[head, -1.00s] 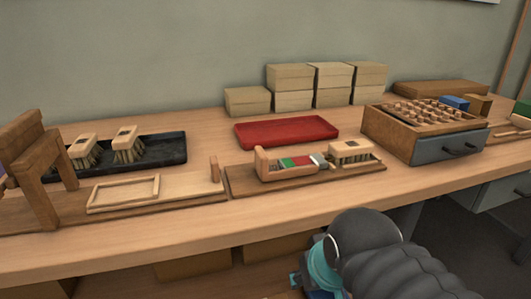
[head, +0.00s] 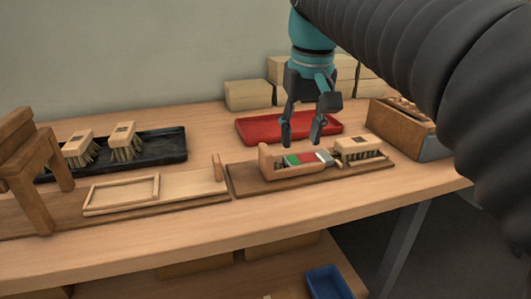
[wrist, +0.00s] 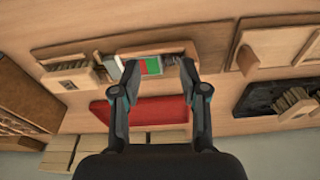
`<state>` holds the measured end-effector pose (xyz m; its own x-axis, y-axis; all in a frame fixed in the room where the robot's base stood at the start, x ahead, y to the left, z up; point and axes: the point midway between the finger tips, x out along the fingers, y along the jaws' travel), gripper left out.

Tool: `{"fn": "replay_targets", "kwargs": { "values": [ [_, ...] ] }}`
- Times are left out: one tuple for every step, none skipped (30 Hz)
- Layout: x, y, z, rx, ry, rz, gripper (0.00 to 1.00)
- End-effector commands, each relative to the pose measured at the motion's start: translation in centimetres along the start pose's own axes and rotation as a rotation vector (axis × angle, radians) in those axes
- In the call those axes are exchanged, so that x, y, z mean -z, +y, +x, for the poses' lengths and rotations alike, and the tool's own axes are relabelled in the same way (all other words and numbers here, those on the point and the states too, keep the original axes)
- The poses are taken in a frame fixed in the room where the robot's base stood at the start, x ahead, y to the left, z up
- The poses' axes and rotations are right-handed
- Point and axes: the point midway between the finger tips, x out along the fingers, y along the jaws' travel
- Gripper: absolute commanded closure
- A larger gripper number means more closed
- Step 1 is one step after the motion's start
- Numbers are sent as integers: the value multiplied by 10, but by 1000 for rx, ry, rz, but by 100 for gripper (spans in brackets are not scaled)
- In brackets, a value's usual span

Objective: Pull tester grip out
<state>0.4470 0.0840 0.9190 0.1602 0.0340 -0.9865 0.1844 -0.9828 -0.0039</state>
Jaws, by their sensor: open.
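The pull tester is a wooden base board (head: 245,184) on the bench, with a wooden housing at its left holding a green and red scale (head: 303,158). The scale also shows in the wrist view (wrist: 150,66). The grey metal tester grip (head: 325,157) is at the scale's right end, close to a brush (head: 358,148) at the board's right. In the wrist view the grip (wrist: 113,67) lies left of the scale, with the brush (wrist: 70,78) beyond it. My gripper (head: 301,140) points down above the scale, open and empty; its fingertips (wrist: 158,72) straddle the scale in the wrist view.
A red tray (head: 255,129) lies behind the tester. A dark tray (head: 160,146) with two brushes and a wooden frame (head: 120,190) are at the left. Pale boxes (head: 248,95) stand at the wall; a wooden drawer box (head: 395,128) is at the right.

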Motion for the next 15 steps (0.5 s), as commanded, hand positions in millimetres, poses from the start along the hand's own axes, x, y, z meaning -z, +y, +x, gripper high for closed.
{"fn": "replay_targets", "kwargs": {
  "values": [
    [17,-8,-6,2,-25,-17,56],
    [24,-13,-10,3,-40,-26,56],
    [33,-18,-16,4,-59,-36,56],
    [39,-22,-18,4,-73,-44,56],
    [45,-27,-21,5,-86,-51,56],
    [51,-31,-24,5,-102,-59,56],
    [55,-35,-27,5,-112,-65,56],
    [58,-38,-29,5,-122,-71,56],
    [62,-42,-30,5,-133,-78,56],
    [65,-44,-32,5,-140,-81,56],
    [67,-46,-32,4,-147,-85,56],
    [69,-48,-34,4,-153,-88,56],
    [70,-49,-34,4,-158,-90,56],
    [71,-50,-34,4,-160,-92,56],
    [71,-51,-34,4,-163,-94,56]
  ]
}}
